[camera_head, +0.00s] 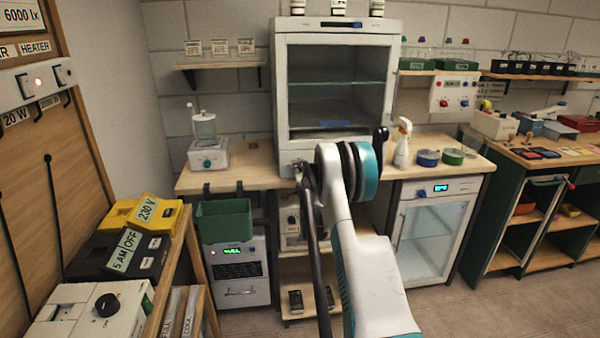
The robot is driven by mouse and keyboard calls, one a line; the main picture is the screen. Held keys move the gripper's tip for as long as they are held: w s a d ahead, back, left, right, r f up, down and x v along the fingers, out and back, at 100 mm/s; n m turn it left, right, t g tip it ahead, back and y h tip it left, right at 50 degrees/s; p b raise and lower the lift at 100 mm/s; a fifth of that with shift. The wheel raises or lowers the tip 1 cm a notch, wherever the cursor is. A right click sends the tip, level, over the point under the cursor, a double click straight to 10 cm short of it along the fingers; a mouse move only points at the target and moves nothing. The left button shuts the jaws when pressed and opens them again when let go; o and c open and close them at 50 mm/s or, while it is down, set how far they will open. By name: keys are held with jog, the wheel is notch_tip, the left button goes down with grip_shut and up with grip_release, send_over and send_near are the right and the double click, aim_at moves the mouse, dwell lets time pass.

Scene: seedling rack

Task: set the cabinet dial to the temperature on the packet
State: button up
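A tall grey cabinet (283,95) with a glass door stands on the back bench. Its lower front is partly hidden behind my arm, and I cannot make out a dial on it. A lower white cabinet (394,222) with a glass door and a lit blue display stands under the bench to the right. Small flat cards or packets (570,152) lie on the right-hand table, too small to read; I cannot tell which is the task's packet. My arm reaches up in front of the tall cabinet. A dark part at its end (381,136) may be my gripper; its fingers cannot be made out.
A white device (208,155) stands at left. A near-left shelf holds a box with a black knob (107,305). Floor at lower right is clear.

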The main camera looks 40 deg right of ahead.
dwell(0.4)
jog(key=o, duration=1.1)
jog(key=v, duration=1.2)
jog(key=shift+f, duration=0.1)
